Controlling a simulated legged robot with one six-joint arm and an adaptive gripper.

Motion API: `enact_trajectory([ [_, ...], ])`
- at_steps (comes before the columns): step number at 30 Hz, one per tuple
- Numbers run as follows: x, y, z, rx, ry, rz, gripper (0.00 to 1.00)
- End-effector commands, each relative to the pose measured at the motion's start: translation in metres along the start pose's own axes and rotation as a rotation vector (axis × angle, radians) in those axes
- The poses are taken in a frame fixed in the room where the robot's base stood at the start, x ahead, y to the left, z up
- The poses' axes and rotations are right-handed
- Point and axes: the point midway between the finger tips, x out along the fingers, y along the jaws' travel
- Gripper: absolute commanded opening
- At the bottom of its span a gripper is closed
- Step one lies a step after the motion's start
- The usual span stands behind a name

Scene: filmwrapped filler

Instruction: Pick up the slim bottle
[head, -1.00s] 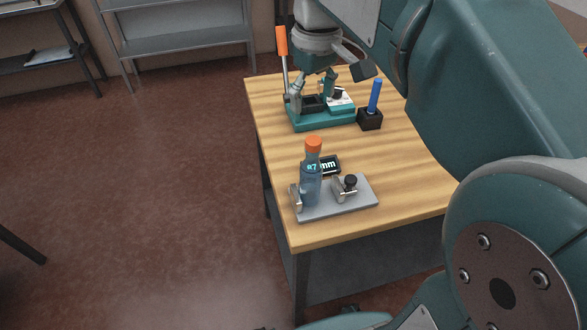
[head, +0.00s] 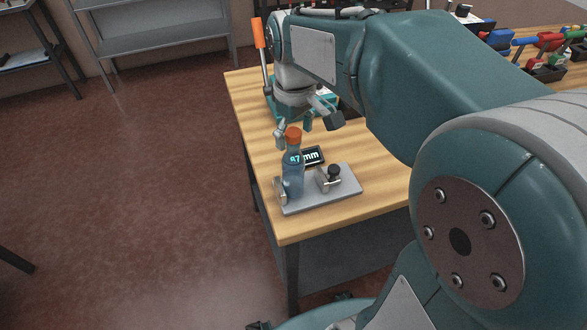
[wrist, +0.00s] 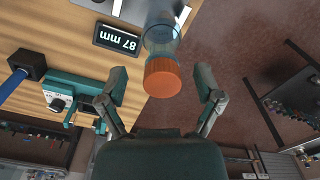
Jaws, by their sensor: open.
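The slim bottle (head: 292,172) is clear blue with an orange cap and stands upright on a grey plate (head: 318,195) with clamp-like metal blocks. My gripper (head: 293,128) is just above and behind the bottle's cap in the head view, pointing down. In the wrist view the orange cap (wrist: 162,78) lies between the two spread fingers of my gripper (wrist: 164,92), with a clear gap on each side. The gripper is open and empty.
A small display reading 87 mm (head: 312,156) stands behind the plate. A teal device with an orange lever (head: 259,36) is at the table's back, partly hidden by my arm. The wooden table (head: 258,215) has bare room around the plate.

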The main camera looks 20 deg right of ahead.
Motion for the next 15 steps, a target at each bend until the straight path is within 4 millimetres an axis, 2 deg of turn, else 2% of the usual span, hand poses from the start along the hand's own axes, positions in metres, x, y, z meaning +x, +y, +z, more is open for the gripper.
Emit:
enact_trajectory([
  [4, 0.0000, -0.0006, -0.0003, -0.001, 0.000, 0.000, 0.85],
  [5, 0.0000, -0.0006, -0.0003, -0.001, 0.000, 0.000, 0.80],
  [6, 0.0000, -0.0006, -0.0003, -0.001, 0.000, 0.000, 0.62],
  [8, -0.0001, -0.0006, -0.0003, -0.001, 0.000, 0.000, 0.36],
  [9, -0.0001, -0.0006, -0.0003, -0.001, 0.000, 0.000, 0.18],
  [10, -0.0002, -0.0006, -0.0003, -0.001, 0.000, 0.000, 0.04],
  [11, -0.0001, -0.0007, -0.0003, -0.001, 0.000, 0.000, 0.00],
  [15, 0.0001, -0.0008, -0.0002, 0.000, -0.001, 0.000, 0.00],
])
